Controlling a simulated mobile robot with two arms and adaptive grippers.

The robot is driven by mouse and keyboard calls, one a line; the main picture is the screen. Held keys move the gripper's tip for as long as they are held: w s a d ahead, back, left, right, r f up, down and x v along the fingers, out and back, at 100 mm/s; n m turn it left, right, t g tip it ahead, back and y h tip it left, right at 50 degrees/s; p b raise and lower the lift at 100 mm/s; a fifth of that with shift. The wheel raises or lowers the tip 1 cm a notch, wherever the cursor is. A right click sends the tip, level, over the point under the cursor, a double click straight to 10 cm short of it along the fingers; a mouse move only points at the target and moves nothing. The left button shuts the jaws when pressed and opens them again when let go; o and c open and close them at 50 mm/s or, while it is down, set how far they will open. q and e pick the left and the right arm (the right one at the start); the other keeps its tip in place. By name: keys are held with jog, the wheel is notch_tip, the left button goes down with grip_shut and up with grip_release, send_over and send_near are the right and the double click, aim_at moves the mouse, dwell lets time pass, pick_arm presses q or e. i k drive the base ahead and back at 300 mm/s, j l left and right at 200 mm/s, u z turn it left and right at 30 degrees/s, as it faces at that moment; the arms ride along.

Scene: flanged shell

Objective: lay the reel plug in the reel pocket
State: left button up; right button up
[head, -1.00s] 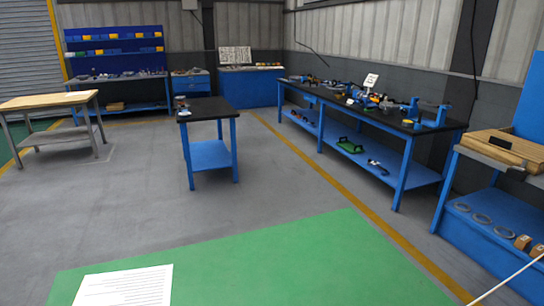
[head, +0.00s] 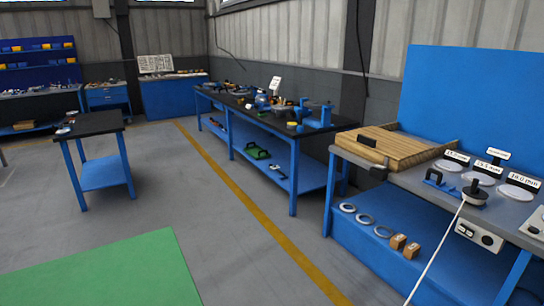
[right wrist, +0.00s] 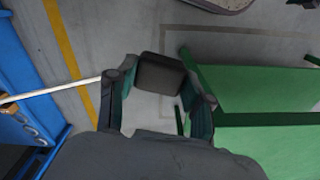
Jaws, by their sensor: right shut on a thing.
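My right gripper (right wrist: 160,85) is shut on a dark block-shaped piece, which looks like the reel plug (right wrist: 160,72), in the right wrist view. A white cord (right wrist: 55,88) runs from the left up to the gripper. In the head view the cord (head: 436,250) leads from a black reel (head: 475,193) on the right-hand bench down out of the frame. A small blue holder (head: 440,184) sits left of the reel; I cannot tell whether it is the reel pocket. Neither gripper shows in the head view.
The right-hand bench (head: 405,178) carries a wooden board (head: 400,150), pale discs and labels. Rings (head: 365,220) and small brown boxes (head: 398,242) lie on its lower shelf. A long black-topped bench (head: 335,133) stands behind. A small table (head: 95,123) is at left. The floor (head: 190,200) between is open.

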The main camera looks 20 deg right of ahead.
aim_at(447, 189)
jog(key=i+l+z, duration=0.25)
jog(key=i+l, duration=0.2)
jog(key=l, duration=0.35)
jog(key=i+l+z, duration=0.2)
jog(key=i+l, duration=0.35)
jog(key=l, duration=0.2)
jog(key=i+l+z, duration=0.25)
jog(key=i+l, duration=0.3)
jog(key=l, duration=0.1)
